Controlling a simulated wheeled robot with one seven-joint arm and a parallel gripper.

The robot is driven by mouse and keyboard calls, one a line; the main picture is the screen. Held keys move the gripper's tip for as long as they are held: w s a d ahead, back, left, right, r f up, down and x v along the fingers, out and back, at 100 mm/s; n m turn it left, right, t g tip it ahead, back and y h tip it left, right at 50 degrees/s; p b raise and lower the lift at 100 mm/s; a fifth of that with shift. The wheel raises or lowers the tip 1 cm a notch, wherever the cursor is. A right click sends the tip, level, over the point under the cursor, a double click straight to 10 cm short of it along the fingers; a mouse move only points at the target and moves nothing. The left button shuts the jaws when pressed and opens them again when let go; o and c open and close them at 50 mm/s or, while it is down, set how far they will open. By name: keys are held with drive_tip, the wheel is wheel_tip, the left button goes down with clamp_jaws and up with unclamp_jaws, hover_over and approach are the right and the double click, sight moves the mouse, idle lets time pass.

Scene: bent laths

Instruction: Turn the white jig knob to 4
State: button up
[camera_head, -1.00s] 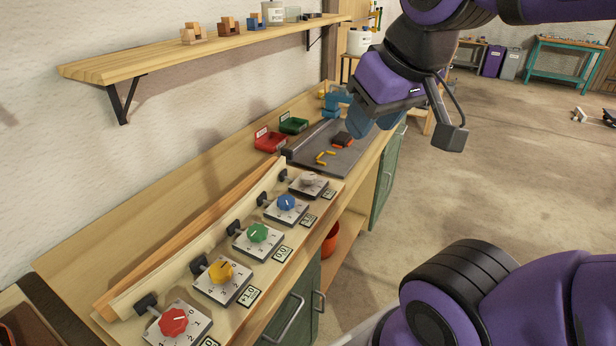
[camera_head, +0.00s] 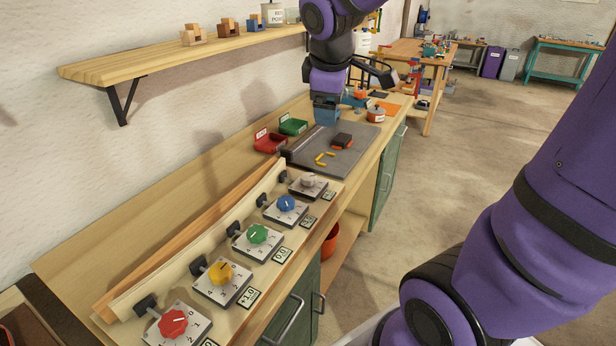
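The white jig knob (camera_head: 308,180) sits on its small numbered plate (camera_head: 309,190), the farthest in a row of knobs along the bench. Its pointer and numbers are too small to read. My gripper (camera_head: 326,118) points down above the far end of the grey board, beyond the white knob and apart from it. Its fingers are seen edge-on, so I cannot tell whether they are open or shut.
Blue (camera_head: 286,203), green (camera_head: 257,234), yellow (camera_head: 220,272) and red (camera_head: 173,323) knobs run toward the front. Red (camera_head: 269,143) and green (camera_head: 293,126) bins stand behind. A shelf (camera_head: 160,62) overhangs the bench.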

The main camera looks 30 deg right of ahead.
drive_tip(key=w+d+f+n+h, duration=0.1)
drive_tip(key=w+d+f+n, duration=0.2)
drive_tip(key=w+f+n, duration=0.55)
drive_tip(key=n+g, duration=0.1)
drive_tip(key=n, duration=0.6)
approach(308, 177)
drive_tip(key=x, duration=0.9)
drive_tip(key=shift+w+d+f, duration=0.1)
drive_tip(key=shift+d+f, duration=0.05)
drive_tip(key=shift+f, duration=0.05)
drive_tip(key=shift+c, duration=0.2)
drive_tip(key=c, duration=0.9)
drive_tip(key=shift+o, duration=0.2)
